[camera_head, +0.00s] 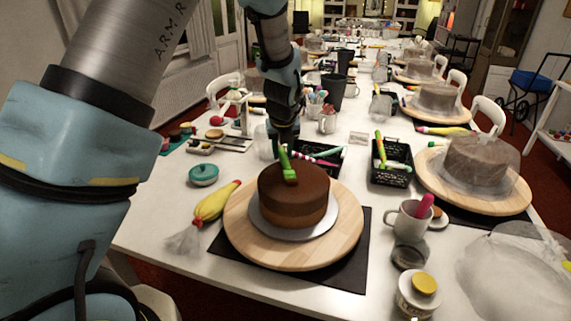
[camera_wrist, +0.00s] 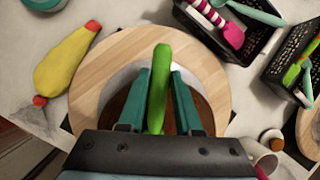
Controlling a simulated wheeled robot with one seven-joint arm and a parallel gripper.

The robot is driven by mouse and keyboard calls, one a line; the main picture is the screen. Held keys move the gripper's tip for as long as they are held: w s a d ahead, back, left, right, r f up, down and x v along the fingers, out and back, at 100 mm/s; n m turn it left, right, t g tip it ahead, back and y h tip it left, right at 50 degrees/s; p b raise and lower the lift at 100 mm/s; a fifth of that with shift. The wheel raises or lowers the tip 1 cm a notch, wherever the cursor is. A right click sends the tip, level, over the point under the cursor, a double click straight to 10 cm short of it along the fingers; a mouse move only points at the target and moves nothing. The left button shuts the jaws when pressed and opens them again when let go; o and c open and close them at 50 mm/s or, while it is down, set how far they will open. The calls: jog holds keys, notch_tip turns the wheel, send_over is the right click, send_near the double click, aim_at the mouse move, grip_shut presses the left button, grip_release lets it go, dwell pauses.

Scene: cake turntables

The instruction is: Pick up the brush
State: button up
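A bright green brush (camera_head: 289,171) is at the top of a brown chocolate cake (camera_head: 293,205). Its broad end is low, at or just over the cake top; I cannot tell if it touches. My gripper (camera_head: 284,150) points down above the cake. In the wrist view, its two teal fingers (camera_wrist: 161,92) stand on either side of the green brush (camera_wrist: 160,75), with narrow brown strips of cake showing between brush and fingers. The fingers look open around it.
The cake stands on a wooden turntable (camera_head: 243,242) on a dark mat (camera_head: 347,270). A yellow piping bag (camera_head: 215,203) lies left of it. Black baskets of tools, one at right (camera_head: 390,176), stand behind. A mug (camera_head: 408,221) and yellow-lidded jar (camera_head: 418,295) stand at right.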

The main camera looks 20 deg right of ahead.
grip_shut()
jog(key=shift+r, duration=0.1)
